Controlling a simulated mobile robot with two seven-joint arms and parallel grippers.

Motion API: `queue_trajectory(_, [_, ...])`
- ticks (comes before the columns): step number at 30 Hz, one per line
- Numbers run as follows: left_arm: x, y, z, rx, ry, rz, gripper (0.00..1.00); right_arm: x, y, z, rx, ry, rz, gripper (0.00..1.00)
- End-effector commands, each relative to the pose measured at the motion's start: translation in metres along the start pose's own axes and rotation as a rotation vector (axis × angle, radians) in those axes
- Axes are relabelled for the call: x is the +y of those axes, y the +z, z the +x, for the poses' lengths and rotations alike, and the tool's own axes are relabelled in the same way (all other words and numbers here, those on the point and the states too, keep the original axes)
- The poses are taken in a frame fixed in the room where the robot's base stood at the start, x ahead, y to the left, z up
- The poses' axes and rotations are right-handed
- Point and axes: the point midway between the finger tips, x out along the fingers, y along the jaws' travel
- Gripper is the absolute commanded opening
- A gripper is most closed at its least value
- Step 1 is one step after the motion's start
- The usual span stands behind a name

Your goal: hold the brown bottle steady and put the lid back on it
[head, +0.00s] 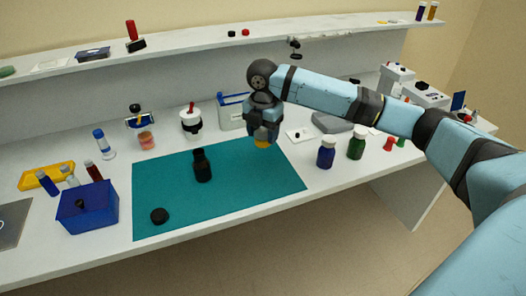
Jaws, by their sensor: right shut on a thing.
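A very dark bottle (202,168), which looks nearly black, stands upright on the teal mat (250,185). I cannot tell whether its narrow top is open. A round black lid-like piece (159,216) lies on the mat near its front left corner, apart from the bottle. My right gripper (265,137) points down over the mat's back right part, to the right of the bottle. It is shut on a small yellow-orange thing (263,144), mostly hidden by the fingers. My left gripper is out of view.
A blue box (88,208) stands left of the mat. A blue bottle (326,153) and a green bottle (357,146) stand to its right. A white jar (190,124) and an orange-pink jar (146,140) stand behind it. The mat's front right is clear.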

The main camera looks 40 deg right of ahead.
Motion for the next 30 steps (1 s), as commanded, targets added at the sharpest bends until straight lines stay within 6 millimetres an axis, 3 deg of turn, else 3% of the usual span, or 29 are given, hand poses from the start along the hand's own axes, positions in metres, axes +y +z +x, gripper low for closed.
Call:
queue_trajectory(3, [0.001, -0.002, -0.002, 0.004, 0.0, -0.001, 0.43, 0.001, 0.0, -0.031, -0.001, 0.004, -0.001, 0.34])
queue_trajectory(9, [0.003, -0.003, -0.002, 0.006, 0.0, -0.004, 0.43, 0.0, 0.0, -0.06, 0.0, 0.002, -0.001, 0.34])
queue_trajectory(23, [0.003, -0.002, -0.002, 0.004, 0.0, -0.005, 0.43, 0.0, 0.0, -0.069, 0.0, 0.0, 0.0, 0.34])
queue_trajectory(24, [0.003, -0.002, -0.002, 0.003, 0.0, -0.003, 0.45, 0.0, 0.0, -0.069, 0.0, 0.0, 0.0, 0.34])
queue_trajectory(29, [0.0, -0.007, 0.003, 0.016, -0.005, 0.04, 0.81, 0.005, -0.003, -0.068, 0.001, 0.001, 0.01, 0.34])
queue_trajectory(30, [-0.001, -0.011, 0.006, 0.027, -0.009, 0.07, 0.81, 0.008, -0.006, -0.066, 0.001, 0.001, 0.018, 0.34])
